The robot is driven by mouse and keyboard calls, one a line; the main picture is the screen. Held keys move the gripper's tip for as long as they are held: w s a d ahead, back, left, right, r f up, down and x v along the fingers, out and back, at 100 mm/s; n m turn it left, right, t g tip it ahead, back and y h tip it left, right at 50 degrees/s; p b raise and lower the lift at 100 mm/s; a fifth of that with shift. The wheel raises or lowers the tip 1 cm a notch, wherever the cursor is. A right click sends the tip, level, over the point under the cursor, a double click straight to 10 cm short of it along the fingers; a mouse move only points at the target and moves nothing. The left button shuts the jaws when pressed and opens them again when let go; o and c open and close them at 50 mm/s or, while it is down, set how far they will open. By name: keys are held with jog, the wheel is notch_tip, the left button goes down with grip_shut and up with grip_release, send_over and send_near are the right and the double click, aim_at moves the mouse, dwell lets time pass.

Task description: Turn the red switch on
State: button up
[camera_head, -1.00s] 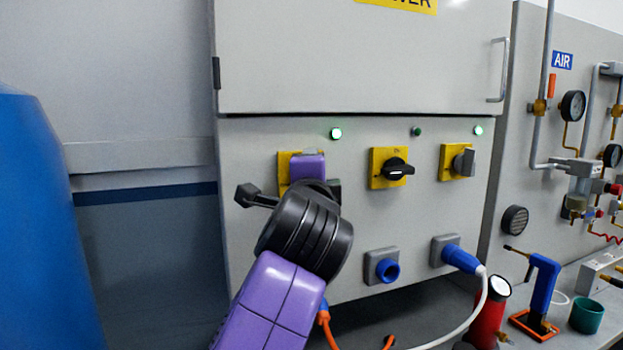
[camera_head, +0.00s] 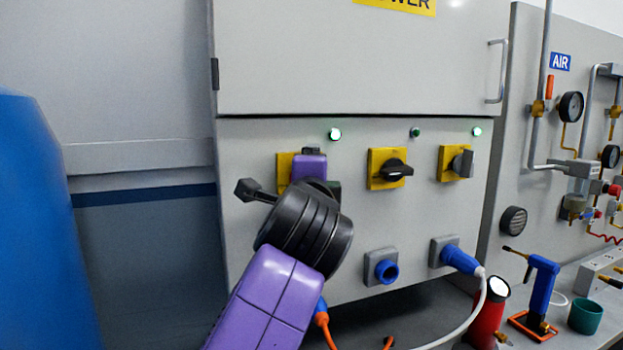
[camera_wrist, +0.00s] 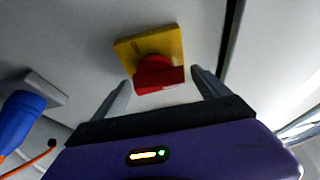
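The red switch (camera_wrist: 158,76) sits on a square yellow plate (camera_wrist: 130,50) on the grey cabinet front, in the wrist view. In the head view the plate's left part (camera_head: 284,166) shows, but the red switch is hidden behind my gripper. My gripper (camera_wrist: 161,80) is open, with one finger on each side of the switch. A gap shows between each finger and the switch; I cannot tell how far the fingertips are from the panel. The purple gripper body (camera_head: 308,168) is in front of the plate in the head view.
To the right are two black-handled switches (camera_head: 396,170) (camera_head: 463,163) on yellow plates. Green lamps are lit above the left (camera_head: 335,134) and right switches; the middle lamp (camera_head: 415,133) looks dark. Below are blue sockets (camera_head: 386,270) and a plug with a white cable (camera_head: 462,259).

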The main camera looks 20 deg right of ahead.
jog(key=shift+a, duration=0.1)
jog(key=b+v, duration=0.1)
jog(key=v, duration=0.6)
jog(key=shift+s, duration=0.4)
